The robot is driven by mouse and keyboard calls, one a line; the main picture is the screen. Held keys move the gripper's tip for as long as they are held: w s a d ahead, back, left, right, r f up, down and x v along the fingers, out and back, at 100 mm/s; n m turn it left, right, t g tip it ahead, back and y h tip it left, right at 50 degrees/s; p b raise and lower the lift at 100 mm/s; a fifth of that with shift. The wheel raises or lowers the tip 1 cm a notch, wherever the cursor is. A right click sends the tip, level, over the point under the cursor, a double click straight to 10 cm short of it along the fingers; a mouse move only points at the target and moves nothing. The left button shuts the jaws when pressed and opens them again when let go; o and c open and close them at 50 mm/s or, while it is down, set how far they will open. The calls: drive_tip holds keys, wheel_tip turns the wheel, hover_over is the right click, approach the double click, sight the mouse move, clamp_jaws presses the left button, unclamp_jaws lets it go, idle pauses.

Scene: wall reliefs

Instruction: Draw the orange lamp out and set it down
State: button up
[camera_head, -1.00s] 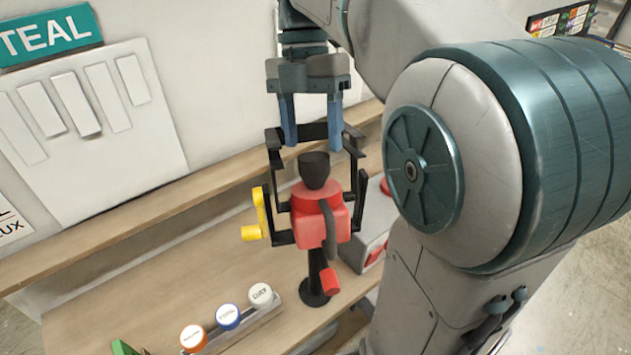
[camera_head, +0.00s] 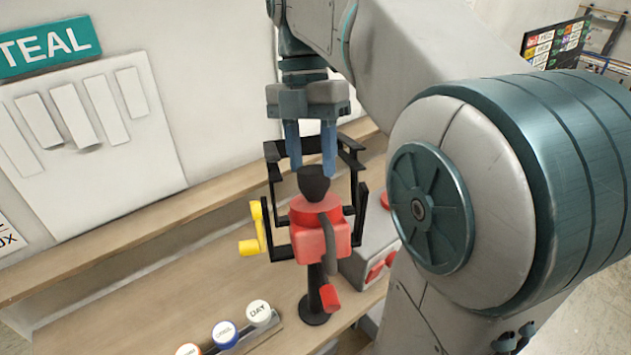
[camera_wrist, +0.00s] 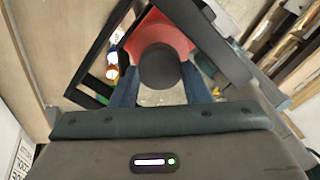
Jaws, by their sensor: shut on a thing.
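The lamp (camera_head: 318,240) looks red rather than orange. It has a dark knob (camera_head: 314,184) on top and a dark curved strip down its front. It sits inside a black frame (camera_head: 276,190) on a dark stand (camera_head: 314,303). My gripper (camera_head: 312,172) comes from above, its blue fingers shut on the knob, one on each side. In the wrist view the dark knob (camera_wrist: 159,66) lies between the fingertips, with the red lamp top (camera_wrist: 160,33) behind it. The lamp's lower back is hidden.
A yellow lever (camera_head: 256,232) is on the frame's left side. A row of round caps (camera_head: 225,333) lies at the front left. A grey box with red parts (camera_head: 367,262) stands close on the right. The wooden bench (camera_head: 130,285) is clear at left. A ledge (camera_head: 130,218) runs behind.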

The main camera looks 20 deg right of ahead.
sight(313, 170)
drive_tip(key=shift+p+v, duration=1.6)
idle(0.4)
drive_tip(key=shift+p+v, duration=1.7)
drive_tip(key=shift+v, duration=0.2)
